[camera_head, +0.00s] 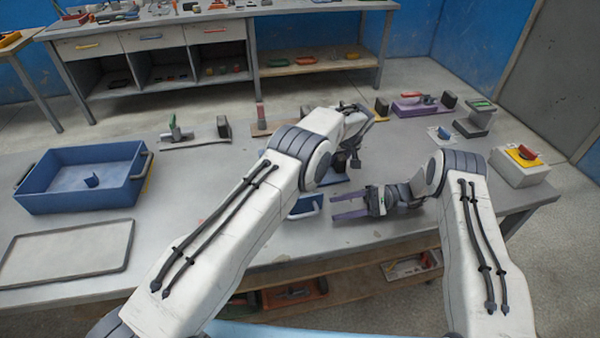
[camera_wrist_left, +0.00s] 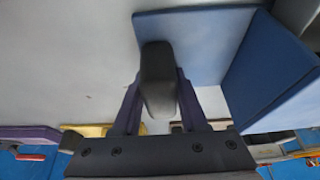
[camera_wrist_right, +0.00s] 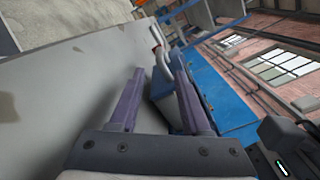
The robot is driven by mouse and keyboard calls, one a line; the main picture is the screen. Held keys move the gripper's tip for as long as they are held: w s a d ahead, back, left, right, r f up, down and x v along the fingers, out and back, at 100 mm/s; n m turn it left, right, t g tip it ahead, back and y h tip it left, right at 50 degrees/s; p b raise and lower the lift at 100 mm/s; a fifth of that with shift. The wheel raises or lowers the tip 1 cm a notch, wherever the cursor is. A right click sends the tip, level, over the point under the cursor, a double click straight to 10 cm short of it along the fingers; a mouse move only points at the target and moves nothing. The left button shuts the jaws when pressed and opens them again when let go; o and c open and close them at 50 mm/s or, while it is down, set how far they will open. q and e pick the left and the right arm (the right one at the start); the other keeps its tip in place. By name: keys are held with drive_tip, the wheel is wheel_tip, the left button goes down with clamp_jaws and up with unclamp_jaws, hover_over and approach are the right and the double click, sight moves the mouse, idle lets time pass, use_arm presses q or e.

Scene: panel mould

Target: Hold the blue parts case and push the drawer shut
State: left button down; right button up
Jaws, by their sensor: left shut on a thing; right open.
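The blue parts case (camera_head: 303,208) is on the grey bench in the head view, partly behind my left arm. In the left wrist view, two blue panels of the case (camera_wrist_left: 268,72) fill the right. My left gripper (camera_wrist_left: 159,75) is shut on a dark grey block-like part beside these panels; whether it belongs to the case is unclear. My right gripper (camera_head: 350,205) is open and empty, low over the bench, its fingers pointing left towards the case. The drawer's opening cannot be made out.
A large blue bin (camera_head: 78,190) and a grey tray (camera_head: 65,255) are at the left of the bench. Several fixtures line the far edge, including a purple one (camera_head: 413,107). A box with a red switch (camera_head: 522,160) is at the right. Bare bench lies between bin and arms.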

sight(311, 215)
idle(0.5)
drive_tip(key=shift+d+r+m+t, duration=0.15)
drive_tip(key=shift+r+m+t, duration=0.15)
drive_tip(key=shift+m+t, duration=0.1)
drive_tip(key=shift+s+d+r+m+t, duration=0.15)
drive_tip(key=shift+s+r+m+t, duration=0.1)
drive_tip(key=shift+t, duration=0.35)
drive_tip(key=shift+s+d+r+m+t, duration=0.15)
drive_tip(key=shift+r+m+t, duration=0.1)
drive_tip(key=shift+t, duration=0.35)
drive_tip(key=shift+s+d+r+m+t+h, duration=0.3)
drive_tip(key=shift+s+r+m+t+h, duration=0.15)
drive_tip(key=shift+s+t, duration=0.2)
drive_tip(key=shift+s+d+m+t+h, duration=0.15)
drive_tip(key=shift+s+m+t+h, duration=0.1)
drive_tip(key=shift+s+t, duration=0.3)
drive_tip(key=shift+s, duration=0.1)
drive_tip(key=x, duration=1.2)
